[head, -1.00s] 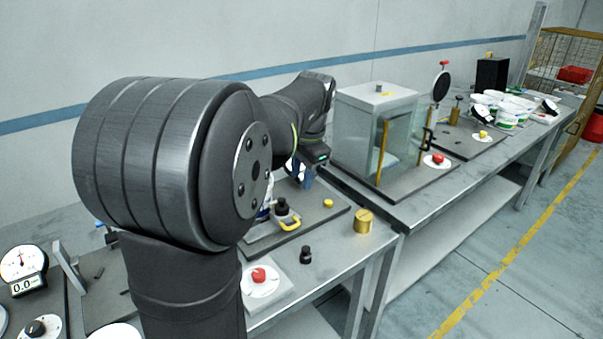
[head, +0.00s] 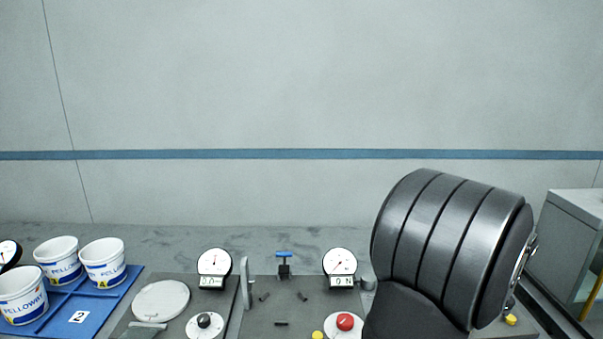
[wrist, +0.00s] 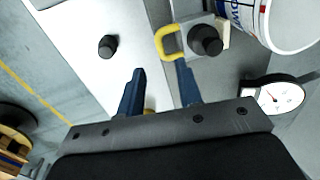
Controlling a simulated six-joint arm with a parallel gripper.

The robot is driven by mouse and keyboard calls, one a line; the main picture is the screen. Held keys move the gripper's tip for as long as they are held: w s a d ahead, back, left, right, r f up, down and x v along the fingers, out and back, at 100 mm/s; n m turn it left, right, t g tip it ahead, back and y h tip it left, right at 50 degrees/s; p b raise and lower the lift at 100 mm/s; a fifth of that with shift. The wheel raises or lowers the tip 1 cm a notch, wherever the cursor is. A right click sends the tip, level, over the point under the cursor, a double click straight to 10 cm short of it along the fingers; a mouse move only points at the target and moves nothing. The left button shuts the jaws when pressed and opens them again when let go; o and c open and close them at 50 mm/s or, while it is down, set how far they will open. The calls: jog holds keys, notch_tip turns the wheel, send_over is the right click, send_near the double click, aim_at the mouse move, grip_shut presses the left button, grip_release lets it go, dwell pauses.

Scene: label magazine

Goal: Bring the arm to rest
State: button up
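My gripper (wrist: 160,78) shows in the wrist view as two blue fingers spread apart, with nothing held between them. Ahead of the right finger's tip is a yellow handle loop (wrist: 161,45) beside a black knob (wrist: 206,40); I cannot tell whether the finger touches it. A second black knob (wrist: 108,46) stands on a pale surface ahead of the left finger. In the head view my dark upper arm fills the right side; the gripper is hidden or out of frame there.
A white tub (wrist: 290,22) and a dial gauge (wrist: 277,97) are right of my gripper. The head view shows white tubs (head: 104,262) on a blue tray (head: 119,289), two dial gauges (head: 214,263) (head: 340,262), and a grey cabinet (head: 575,240) at the right.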

jog(key=f, duration=0.3)
jog(key=w+f, duration=0.1)
jog(key=f, duration=0.2)
jog(key=shift+w+f, duration=0.15)
jog(key=shift+f, duration=0.05)
jog(key=shift+a, duration=0.15)
jog(key=shift+r, duration=0.15)
